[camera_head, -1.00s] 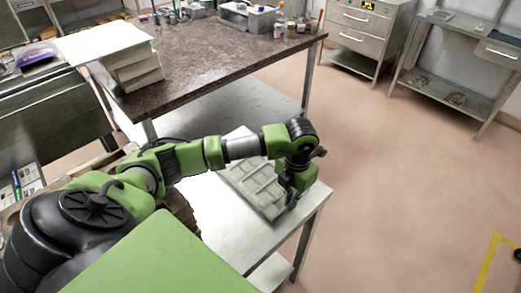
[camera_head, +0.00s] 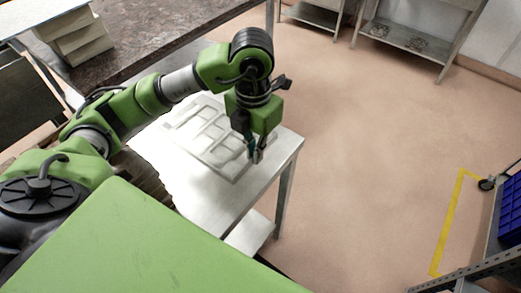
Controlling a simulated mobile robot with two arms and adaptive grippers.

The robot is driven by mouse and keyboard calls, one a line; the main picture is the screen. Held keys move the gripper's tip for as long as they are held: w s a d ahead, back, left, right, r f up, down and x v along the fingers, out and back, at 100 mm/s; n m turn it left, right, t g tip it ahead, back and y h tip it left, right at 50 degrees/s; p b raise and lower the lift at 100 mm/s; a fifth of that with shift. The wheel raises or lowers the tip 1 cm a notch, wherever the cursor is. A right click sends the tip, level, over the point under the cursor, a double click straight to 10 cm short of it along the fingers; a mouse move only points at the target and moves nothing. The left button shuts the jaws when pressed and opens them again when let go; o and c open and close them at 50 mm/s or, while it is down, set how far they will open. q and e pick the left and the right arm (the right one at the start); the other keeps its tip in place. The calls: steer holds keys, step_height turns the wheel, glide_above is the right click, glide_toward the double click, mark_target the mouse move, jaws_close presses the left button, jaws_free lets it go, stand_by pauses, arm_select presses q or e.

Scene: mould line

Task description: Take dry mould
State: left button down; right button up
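A pale grey rectangular mould (camera_head: 207,126) with several raised-edged compartments lies flat on a light metal table (camera_head: 215,205). My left arm reaches over the mould from the left. My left gripper (camera_head: 254,156) points down at the mould's right end, close to its edge. The fingers look near each other, but they are small and partly hidden, so I cannot tell whether they grip the mould's rim. Part of the mould is hidden behind my arm. My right gripper is out of view.
A dark-topped workbench (camera_head: 150,32) with stacked pale blocks (camera_head: 78,40) stands behind the table. A metal shelf unit (camera_head: 410,38) is at the back. A blue crate (camera_head: 511,210) sits on a rack at the right edge. The floor between is clear, with yellow tape (camera_head: 447,222).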

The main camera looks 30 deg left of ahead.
arm_select(q)
steer(key=s+d+r+p, duration=0.1)
steer(key=s+r+p, duration=0.1)
steer(key=s+r, duration=0.4)
steer(key=shift+d+r, duration=0.3)
steer(key=shift+r, duration=0.15)
